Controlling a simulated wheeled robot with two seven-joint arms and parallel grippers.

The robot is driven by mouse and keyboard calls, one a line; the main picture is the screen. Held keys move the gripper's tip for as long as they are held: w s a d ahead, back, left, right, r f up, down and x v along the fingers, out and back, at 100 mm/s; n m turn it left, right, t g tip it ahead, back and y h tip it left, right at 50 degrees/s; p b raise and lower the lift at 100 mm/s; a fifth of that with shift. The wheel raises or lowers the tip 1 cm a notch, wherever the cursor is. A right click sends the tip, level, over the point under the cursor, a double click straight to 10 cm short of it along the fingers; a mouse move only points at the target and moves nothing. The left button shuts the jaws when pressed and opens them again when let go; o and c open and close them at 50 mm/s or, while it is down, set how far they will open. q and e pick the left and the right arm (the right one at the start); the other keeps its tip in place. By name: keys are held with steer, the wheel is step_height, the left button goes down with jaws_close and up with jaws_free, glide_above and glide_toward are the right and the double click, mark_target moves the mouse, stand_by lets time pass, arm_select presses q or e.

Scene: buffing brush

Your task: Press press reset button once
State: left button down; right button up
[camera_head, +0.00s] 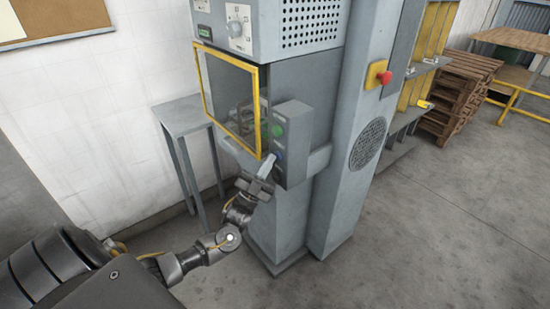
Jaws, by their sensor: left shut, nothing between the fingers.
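A grey control box (292,140) is fixed to the front of the grey machine, right of the yellow-framed window. It carries a green button (278,131) above and a blue button (279,155) below it. Which one is the press reset button I cannot read from the labels. My left gripper (268,166) is shut and empty, its fingertips close beside the blue button at the lower part of the box. Whether they touch the button I cannot tell. My right gripper is not in view.
The machine (290,215) stands on the concrete floor with a yellow-framed window (258,110). A red emergency stop (384,78) sits on its column. A small grey table (182,117) stands at left, wooden pallets (455,98) at right. The floor at lower right is clear.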

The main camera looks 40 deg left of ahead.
arm_select(q)
steer(key=shift+s, duration=0.1)
stand_by(0.3)
steer(key=shift+s+a+p, duration=0.25)
steer(key=shift+s+p, duration=0.1)
steer(key=shift+s, duration=0.4)
steer(key=shift+s+a+p, duration=0.25)
steer(key=shift+s, duration=0.55)
steer(key=shift+s+a+p, duration=0.2)
steer(key=shift+s, duration=0.6)
steer(key=shift+s+a+p, duration=0.25)
steer(key=shift+s, duration=0.55)
